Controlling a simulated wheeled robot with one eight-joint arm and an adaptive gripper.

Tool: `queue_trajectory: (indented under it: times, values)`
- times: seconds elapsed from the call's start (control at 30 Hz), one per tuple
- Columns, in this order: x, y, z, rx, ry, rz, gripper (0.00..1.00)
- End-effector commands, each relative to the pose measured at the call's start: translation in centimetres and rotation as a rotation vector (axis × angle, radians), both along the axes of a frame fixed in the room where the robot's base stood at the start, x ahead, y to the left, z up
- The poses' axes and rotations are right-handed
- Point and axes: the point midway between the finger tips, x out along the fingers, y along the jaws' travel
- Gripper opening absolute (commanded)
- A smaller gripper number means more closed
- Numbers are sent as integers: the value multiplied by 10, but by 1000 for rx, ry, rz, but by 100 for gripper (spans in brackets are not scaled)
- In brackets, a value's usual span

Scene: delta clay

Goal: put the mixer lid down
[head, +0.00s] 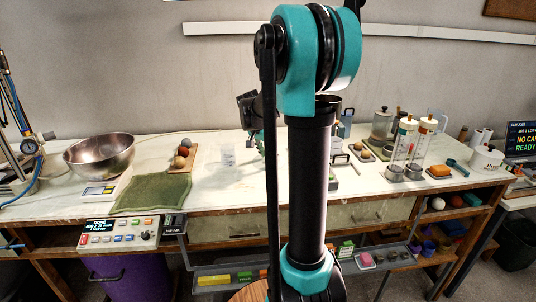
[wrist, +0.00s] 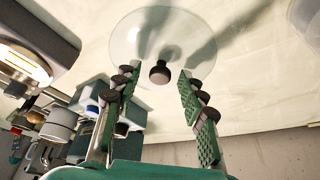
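The mixer lid (wrist: 205,45) is a clear round disc with a dark knob (wrist: 159,73). In the wrist view it appears to lie flat over the white counter, just beyond my fingertips. My gripper (wrist: 158,82) has its green fingers spread on either side of the knob, with a visible gap on both sides, so it is open and not holding the lid. In the head view my gripper (head: 257,142) is low over the counter, mostly hidden behind my arm. I cannot make out the lid clearly there.
Further left are balls on a wooden board (head: 192,157), a green cloth (head: 150,193) and a metal bowl (head: 98,155). Grey equipment (wrist: 38,45) crowds the left of the wrist view. Clear cylinders (head: 404,140) stand right.

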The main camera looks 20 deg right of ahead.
Motion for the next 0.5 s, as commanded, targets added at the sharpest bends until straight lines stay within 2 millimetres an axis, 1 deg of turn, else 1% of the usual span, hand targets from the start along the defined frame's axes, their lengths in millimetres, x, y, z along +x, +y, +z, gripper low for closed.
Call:
queue_trajectory:
  times: [0.27,0.37,0.5]
  values:
    - [0,0,2,0,0,0,41]
    - [-2,2,10,0,0,1,41]
    - [-7,10,31,0,0,1,41]
